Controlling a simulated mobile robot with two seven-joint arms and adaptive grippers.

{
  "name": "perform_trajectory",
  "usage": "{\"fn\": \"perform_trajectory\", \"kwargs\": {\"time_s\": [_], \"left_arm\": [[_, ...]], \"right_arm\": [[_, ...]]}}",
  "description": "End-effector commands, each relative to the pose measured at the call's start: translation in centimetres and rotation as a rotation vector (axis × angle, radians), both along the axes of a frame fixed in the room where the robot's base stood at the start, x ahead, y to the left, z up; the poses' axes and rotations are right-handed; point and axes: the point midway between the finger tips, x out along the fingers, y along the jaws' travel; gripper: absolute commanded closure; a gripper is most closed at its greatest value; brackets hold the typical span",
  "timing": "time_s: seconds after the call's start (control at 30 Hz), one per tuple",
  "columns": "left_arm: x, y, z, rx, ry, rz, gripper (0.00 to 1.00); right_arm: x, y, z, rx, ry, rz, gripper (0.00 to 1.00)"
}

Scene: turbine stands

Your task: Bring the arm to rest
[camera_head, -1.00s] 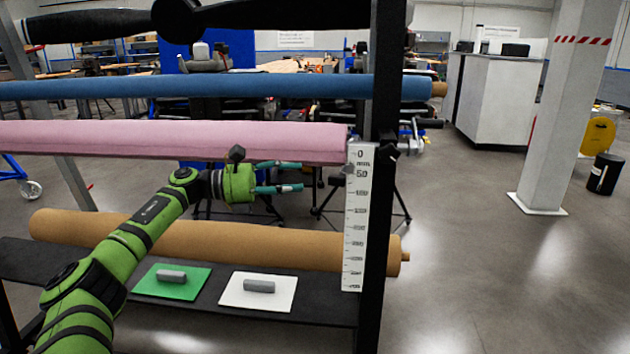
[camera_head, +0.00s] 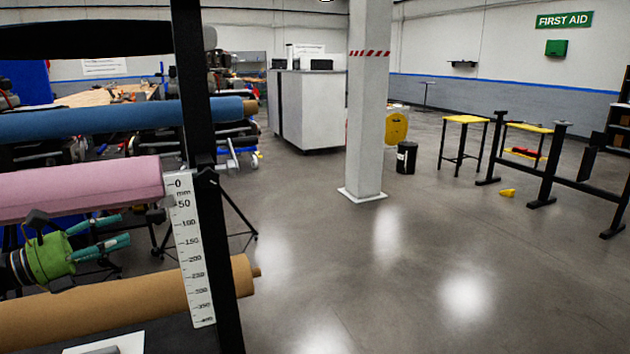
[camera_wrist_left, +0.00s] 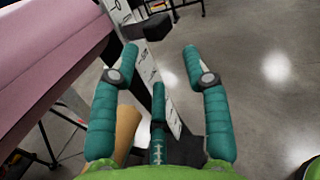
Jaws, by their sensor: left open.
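My left gripper (camera_head: 122,231) is at the lower left of the head view, its teal fingers spread and empty. It is just below the end of the pink roll (camera_head: 80,186) and above the tan roll (camera_head: 120,305), left of the white ruler (camera_head: 190,250). In the left wrist view the open fingers (camera_wrist_left: 158,70) have nothing between them in their grip; the ruler and a black post part show beyond them. The pink roll (camera_wrist_left: 45,55) is at the left there. My right gripper is not in view.
A black rack post (camera_head: 207,180) stands right of the ruler. A blue roll (camera_head: 130,117) lies above the pink one. A white card (camera_head: 125,342) is at the bottom edge. A pillar (camera_head: 368,110) and black stands (camera_head: 545,165) stand farther right, with open floor between.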

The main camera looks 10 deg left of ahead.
Motion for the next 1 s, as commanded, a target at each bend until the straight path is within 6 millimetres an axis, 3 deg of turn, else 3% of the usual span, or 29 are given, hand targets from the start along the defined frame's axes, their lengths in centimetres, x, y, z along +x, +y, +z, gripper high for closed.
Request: {"fn": "perform_trajectory", "kwargs": {"time_s": [0.03, 0.2, 0.33, 0.43, 0.57, 0.7, 0.8, 1.0], "left_arm": [[1.3, -2.2, -2.2, -0.092, 0.052, 0.014, 0.53], [4.3, -8.2, -9.0, -0.514, 0.274, 0.153, 0.53], [4.1, -11.7, -14.7, -0.863, 0.474, 0.297, 0.53], [2.4, -13.9, -19.4, -1.136, 0.639, 0.433, 0.53], [-1.8, -16.4, -25.5, -1.486, 0.851, 0.648, 0.53], [-8.6, -19.0, -31.1, -1.832, 1.058, 0.933, 0.53], [-13.3, -20.5, -33.6, -2.009, 1.154, 1.122, 0.53], [-20.5, -22.7, -35.8, -2.218, 1.254, 1.417, 0.53]], "right_arm": [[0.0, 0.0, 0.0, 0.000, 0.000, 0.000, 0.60], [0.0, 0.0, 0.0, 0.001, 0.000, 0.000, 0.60], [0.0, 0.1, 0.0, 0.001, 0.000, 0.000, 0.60], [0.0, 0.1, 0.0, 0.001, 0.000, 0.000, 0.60], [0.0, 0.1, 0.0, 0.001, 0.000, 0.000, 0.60], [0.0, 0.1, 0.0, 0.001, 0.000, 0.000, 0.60], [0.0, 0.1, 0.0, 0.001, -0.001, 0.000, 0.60], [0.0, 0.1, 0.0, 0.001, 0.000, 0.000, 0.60]]}}
